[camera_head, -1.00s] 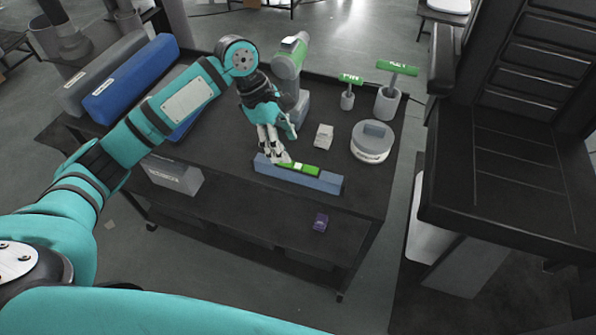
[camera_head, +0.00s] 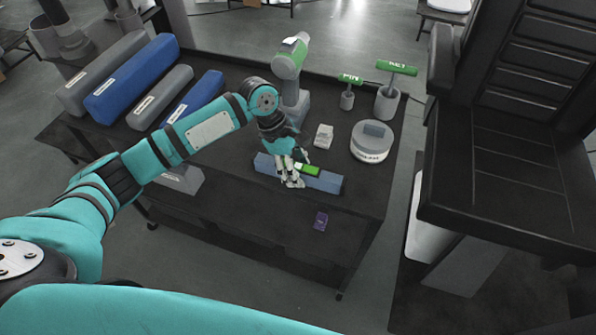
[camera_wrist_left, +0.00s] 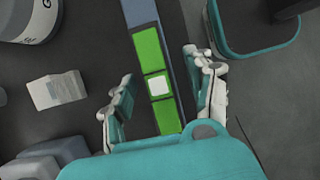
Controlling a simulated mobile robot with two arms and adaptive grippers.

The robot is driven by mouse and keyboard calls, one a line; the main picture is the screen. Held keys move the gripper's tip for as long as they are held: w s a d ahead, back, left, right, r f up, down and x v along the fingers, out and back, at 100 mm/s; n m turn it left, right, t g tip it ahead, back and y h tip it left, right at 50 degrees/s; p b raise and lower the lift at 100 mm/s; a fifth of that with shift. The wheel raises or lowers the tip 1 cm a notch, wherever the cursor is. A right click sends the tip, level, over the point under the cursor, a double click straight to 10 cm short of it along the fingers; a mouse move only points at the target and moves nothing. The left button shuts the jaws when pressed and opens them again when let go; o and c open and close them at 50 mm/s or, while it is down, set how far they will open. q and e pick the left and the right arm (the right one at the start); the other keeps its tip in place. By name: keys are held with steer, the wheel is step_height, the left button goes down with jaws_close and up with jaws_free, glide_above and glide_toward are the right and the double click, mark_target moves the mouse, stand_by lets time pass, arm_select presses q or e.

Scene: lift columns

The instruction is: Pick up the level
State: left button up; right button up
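The level is a green bar (camera_head: 309,170) with a white window. It lies on top of a longer blue-grey bar (camera_head: 328,183) near the table's front edge. In the left wrist view the level (camera_wrist_left: 150,52) runs up the middle, along the blue-grey bar (camera_wrist_left: 137,12). My left gripper (camera_head: 290,176) is over the left part of the level, fingers pointing down and hiding some of it. In the left wrist view the fingers of the left gripper (camera_wrist_left: 163,92) are apart, one on each side of the level, with gaps visible. My right gripper is not in view.
Behind the level are a small white block (camera_head: 323,136), a round grey gauge (camera_head: 371,143) and a grey-green tool (camera_head: 290,70). Two green-handled gauges (camera_head: 388,98) (camera_head: 348,95) stand at the back. Blue and grey bars (camera_head: 130,78) lie left. A purple item (camera_head: 320,221) is on the lower shelf.

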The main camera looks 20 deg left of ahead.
arm_select(q)
jaws_close()
steer(key=shift+r, duration=0.15)
